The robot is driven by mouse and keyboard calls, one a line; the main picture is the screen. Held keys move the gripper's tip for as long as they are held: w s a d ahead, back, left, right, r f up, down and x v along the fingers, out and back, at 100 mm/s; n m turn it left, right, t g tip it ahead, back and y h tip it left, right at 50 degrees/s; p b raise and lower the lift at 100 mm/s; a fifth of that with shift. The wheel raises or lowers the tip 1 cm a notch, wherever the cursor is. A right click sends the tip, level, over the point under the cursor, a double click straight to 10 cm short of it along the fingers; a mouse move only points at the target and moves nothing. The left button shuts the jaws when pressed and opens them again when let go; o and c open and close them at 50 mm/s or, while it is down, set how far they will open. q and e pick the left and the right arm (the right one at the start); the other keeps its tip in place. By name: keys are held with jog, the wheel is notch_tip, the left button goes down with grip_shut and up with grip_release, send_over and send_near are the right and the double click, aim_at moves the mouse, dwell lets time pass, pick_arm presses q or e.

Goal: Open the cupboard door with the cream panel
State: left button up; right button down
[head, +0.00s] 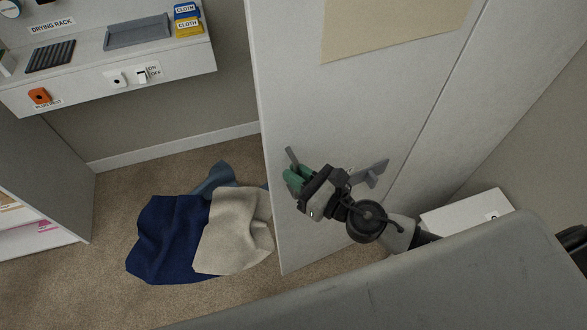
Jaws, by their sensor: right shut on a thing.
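The pale cupboard door (330,110) carries a cream panel (390,25) near the top of the head view. Its left edge stands over the floor, and a dark seam runs down its right side. My right gripper (297,180) is at the door's lower left part, shut on what looks like the door handle (291,156). A short dark grey bar end of it shows above the green finger parts; the rest is hidden by the gripper. A grey bracket-like piece (372,173) shows right of the gripper. My left gripper is not in view.
Blue cloth (165,235) and beige cloth (238,232) lie heaped on the carpet left of the door's bottom corner. A white shelf (190,65) with a drying rack label juts from the wall at upper left. A white box (465,209) stands at right.

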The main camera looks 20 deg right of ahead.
jog(key=c, duration=1.2)
grip_release()
jog(key=shift+s+d, duration=0.1)
jog(key=b+v, duration=0.7)
jog(key=v, duration=0.3)
jog(key=shift+s+d, duration=0.2)
jog(key=shift+s, duration=0.1)
